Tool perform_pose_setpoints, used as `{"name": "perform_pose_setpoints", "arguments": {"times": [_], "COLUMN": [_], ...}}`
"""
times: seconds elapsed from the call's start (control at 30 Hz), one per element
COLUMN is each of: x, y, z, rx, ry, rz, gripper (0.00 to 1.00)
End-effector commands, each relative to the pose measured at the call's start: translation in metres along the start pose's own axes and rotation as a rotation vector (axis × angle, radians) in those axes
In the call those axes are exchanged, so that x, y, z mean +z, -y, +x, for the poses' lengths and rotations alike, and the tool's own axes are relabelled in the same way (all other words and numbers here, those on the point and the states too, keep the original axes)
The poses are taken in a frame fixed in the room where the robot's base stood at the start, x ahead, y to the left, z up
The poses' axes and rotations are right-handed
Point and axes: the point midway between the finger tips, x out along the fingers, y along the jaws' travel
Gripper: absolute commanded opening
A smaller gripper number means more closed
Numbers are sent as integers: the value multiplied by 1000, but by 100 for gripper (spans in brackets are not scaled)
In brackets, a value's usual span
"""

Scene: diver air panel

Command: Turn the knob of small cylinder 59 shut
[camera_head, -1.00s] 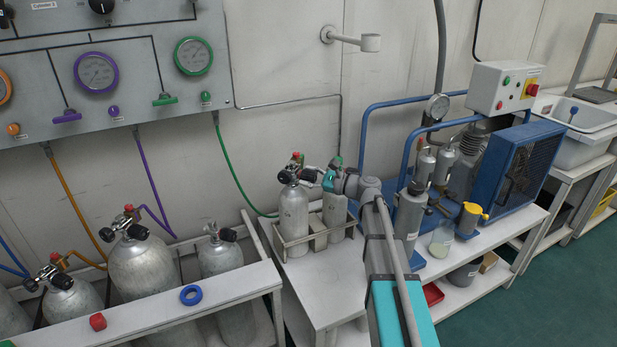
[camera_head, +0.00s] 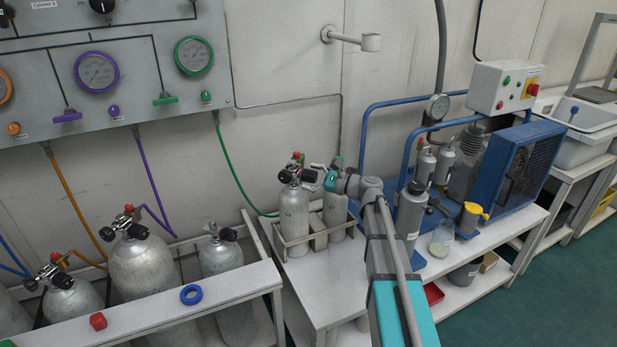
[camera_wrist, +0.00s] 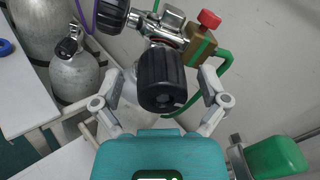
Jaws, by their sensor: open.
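A small grey cylinder (camera_head: 293,212) stands upright in a crate on the bench; I cannot read a number on it. Its valve carries a black ribbed knob (camera_wrist: 162,80), which faces the wrist camera. My gripper (camera_wrist: 160,88) is open, with one finger on each side of this knob and a visible gap on both sides. In the head view my gripper (camera_head: 315,176) is at the right of the valve, and the fingers are small there. The valve's brass block, red knob (camera_wrist: 209,19) and green hose show behind the black knob.
A second small cylinder (camera_head: 335,212) stands in the same crate (camera_head: 296,250), below my wrist. A green-capped part (camera_wrist: 278,157) is close at lower right in the wrist view. Larger cylinders (camera_head: 140,266) stand at left; a grey bottle (camera_head: 410,212) stands right of my arm.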

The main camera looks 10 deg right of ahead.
Motion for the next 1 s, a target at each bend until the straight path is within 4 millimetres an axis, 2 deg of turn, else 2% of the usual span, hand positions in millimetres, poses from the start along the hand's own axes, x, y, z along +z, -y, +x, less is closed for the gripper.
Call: {"name": "perform_pose_setpoints", "arguments": {"times": [0.27, 0.7, 1.0], "x": [0, 1, 1], "y": [-1, 0, 0], "z": [-28, -92, -114], "rx": [-1, 0, 2], "ry": [-2, -3, -2], "rz": [0, 0, 0], "gripper": [94, 94, 94]}}
